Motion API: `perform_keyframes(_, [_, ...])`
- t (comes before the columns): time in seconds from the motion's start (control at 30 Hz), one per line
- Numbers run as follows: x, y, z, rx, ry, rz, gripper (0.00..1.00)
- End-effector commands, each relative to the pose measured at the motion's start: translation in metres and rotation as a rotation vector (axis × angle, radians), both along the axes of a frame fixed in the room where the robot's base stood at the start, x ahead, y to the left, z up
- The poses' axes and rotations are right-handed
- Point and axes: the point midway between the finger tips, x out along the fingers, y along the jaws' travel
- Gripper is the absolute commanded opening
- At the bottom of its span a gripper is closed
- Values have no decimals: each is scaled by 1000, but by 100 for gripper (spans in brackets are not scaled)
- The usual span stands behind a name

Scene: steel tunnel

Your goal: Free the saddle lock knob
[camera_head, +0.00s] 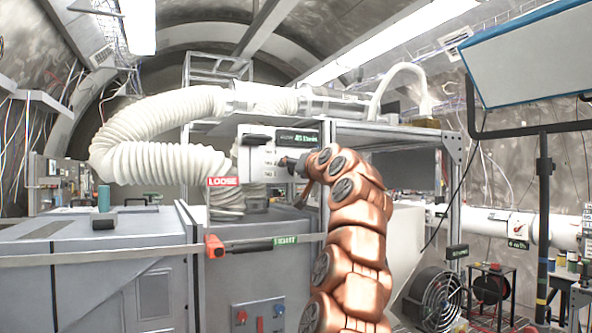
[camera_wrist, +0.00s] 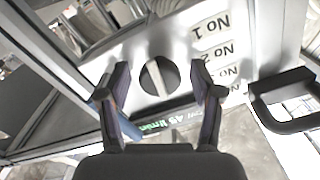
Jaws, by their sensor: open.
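A round dark knob (camera_wrist: 159,77) with a pale bar across it sits on a pale panel in the wrist view. I cannot read a name on it, so I cannot tell if it is the saddle lock knob. My gripper (camera_wrist: 161,102) is open, with one finger to each side of the knob in the picture. I see no clear contact with it. In the head view my gripper (camera_head: 288,163) is small and dark at the right side of the white panel (camera_head: 256,160), and the knob is hidden there.
The panel carries several number labels (camera_wrist: 214,50). A black handle (camera_wrist: 285,100) stands out to the right. A red LOOSE tag (camera_head: 223,181) hangs near the white hose (camera_head: 160,160). A strap with a red buckle (camera_head: 214,246) crosses the grey cabinets (camera_head: 110,235). A fan (camera_head: 436,298) stands right.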

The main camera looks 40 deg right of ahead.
Motion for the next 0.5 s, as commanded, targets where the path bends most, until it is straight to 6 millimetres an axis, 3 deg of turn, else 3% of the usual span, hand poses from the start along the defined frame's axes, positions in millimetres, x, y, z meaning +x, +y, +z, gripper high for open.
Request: perform_keyframes(0.5, [-15,5,3,3,-5,-2,65])
